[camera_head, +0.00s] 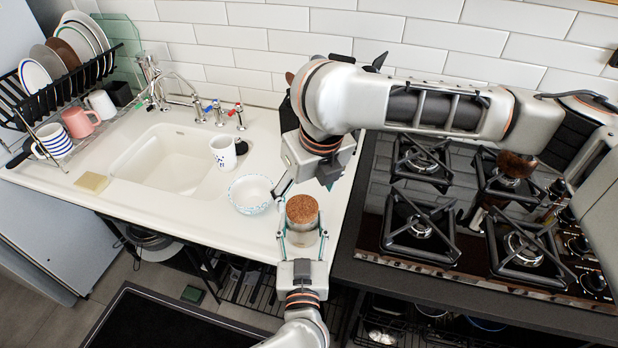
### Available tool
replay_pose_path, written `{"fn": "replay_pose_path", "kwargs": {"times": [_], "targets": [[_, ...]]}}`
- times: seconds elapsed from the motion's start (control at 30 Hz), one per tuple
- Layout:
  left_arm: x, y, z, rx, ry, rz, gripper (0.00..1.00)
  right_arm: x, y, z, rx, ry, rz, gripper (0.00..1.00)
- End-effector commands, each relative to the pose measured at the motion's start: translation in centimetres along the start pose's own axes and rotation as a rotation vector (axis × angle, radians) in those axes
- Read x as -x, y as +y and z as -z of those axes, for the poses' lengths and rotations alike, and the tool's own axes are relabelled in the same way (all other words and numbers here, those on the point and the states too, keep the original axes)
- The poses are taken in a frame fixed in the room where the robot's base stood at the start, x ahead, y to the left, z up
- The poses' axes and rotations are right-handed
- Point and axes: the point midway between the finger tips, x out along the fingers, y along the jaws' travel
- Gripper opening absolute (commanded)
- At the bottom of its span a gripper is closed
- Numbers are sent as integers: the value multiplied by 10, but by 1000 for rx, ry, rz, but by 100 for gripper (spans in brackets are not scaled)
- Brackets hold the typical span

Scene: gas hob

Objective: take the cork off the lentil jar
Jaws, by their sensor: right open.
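The lentil jar (302,238) is a clear glass jar, roughly upright near the front edge of the white counter; its contents are hard to make out. A round brown cork (302,208) sits in its mouth. My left gripper (302,236) comes up from the bottom and has one finger on each side of the glass, shut on the jar. I cannot tell whether the jar rests on the counter. My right gripper (302,188) reaches in from the right; it is open and empty, just behind the cork, its fingers spread to either side.
A patterned bowl (250,193) stands close left of the jar, with a white mug (223,152) and sink (165,158) farther left. A gas hob (465,215) fills the right. A dish rack (65,100) stands far left.

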Motion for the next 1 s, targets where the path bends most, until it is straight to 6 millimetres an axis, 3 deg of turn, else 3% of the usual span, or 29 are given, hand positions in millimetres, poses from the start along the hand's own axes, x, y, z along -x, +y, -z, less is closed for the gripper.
{"fn": "replay_pose_path", "kwargs": {"times": [0.1,0.3,0.73,0.77,0.93,1.0], "targets": [[0,0,-1,-1,-1,0,11,-22,1,1,-2,3,-3,69],[0,0,-1,-1,-1,0,11,-45,1,1,-1,2,-2,69],[0,0,-1,0,-2,0,11,-54,0,0,-1,0,0,69],[0,0,-1,0,-2,0,11,-54,0,0,-1,0,0,67],[0,0,-1,0,-2,0,11,-53,0,0,-1,0,0,23],[0,0,-1,-1,-2,0,11,-53,0,0,-1,0,0,22]]}}
